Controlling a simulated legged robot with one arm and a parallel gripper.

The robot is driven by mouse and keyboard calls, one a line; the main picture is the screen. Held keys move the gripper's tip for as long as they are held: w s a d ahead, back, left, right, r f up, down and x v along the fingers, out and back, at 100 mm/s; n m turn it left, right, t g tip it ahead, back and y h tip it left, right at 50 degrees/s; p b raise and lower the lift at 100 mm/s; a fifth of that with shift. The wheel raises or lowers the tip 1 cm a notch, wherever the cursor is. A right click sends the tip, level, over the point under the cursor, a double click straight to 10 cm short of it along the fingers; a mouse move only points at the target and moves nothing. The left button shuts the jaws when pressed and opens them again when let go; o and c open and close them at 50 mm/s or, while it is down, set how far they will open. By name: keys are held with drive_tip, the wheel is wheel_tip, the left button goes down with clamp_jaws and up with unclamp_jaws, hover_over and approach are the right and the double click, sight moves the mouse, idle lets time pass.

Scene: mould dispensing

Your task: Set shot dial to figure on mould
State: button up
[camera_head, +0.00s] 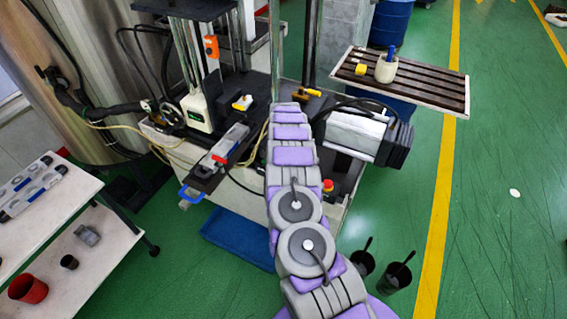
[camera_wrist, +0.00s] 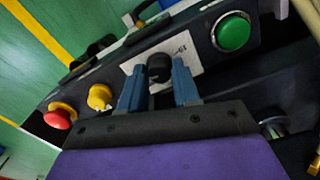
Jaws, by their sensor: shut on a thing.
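In the wrist view, my gripper (camera_wrist: 159,80) has its two blue fingers shut on a black dial knob (camera_wrist: 159,66), one finger on each side. The knob stands in front of a white label plate (camera_wrist: 190,54) on a dark panel. The plate's printed marks are tilted and partly hidden by the fingers, so I cannot read the setting. In the head view my arm reaches to the machine and hides the gripper and dial. A grey mould-like block with a blue handle (camera_head: 190,194) lies on the machine's left front; no figure on it is readable.
A green button (camera_wrist: 232,32) sits right of the dial. A yellow knob (camera_wrist: 99,97) and a red button (camera_wrist: 60,116) sit left. A slatted shelf (camera_head: 432,87) holds a cup (camera_head: 386,69). A white rack (camera_head: 45,215) stands left; the right floor is mostly clear.

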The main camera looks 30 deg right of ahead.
drive_tip(key=shift+w+m, duration=0.15)
drive_tip(key=shift+m, duration=0.15)
idle(0.4)
drive_tip(key=o, duration=1)
drive_tip(key=shift+o, duration=0.2)
wheel_tip(320, 180, up, 17)
drive_tip(key=shift+r, duration=0.15)
